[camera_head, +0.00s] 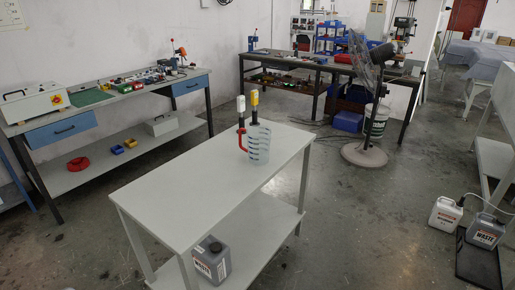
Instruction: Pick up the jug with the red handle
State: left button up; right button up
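The clear jug (259,146) with the red handle (241,139) stands upright near the far end of a light grey table (190,190). Its handle is on the left side of the jug. Two dark upright tools, one with a white top (241,103) and one with a yellow top (254,98), rise at the jug; I cannot tell if they are in it or behind it. Neither of my grippers is in view.
The table top in front of the jug is clear. A grey waste canister (211,262) sits on the lower shelf. A standing fan (365,155) is behind to the right. A workbench (110,95) lines the left wall. Two canisters (445,214) (487,231) stand at right.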

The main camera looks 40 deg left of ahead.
aim_at(254, 144)
jog(key=i+j+u, duration=0.1)
jog(key=j+u, duration=0.35)
jog(key=j, duration=0.9)
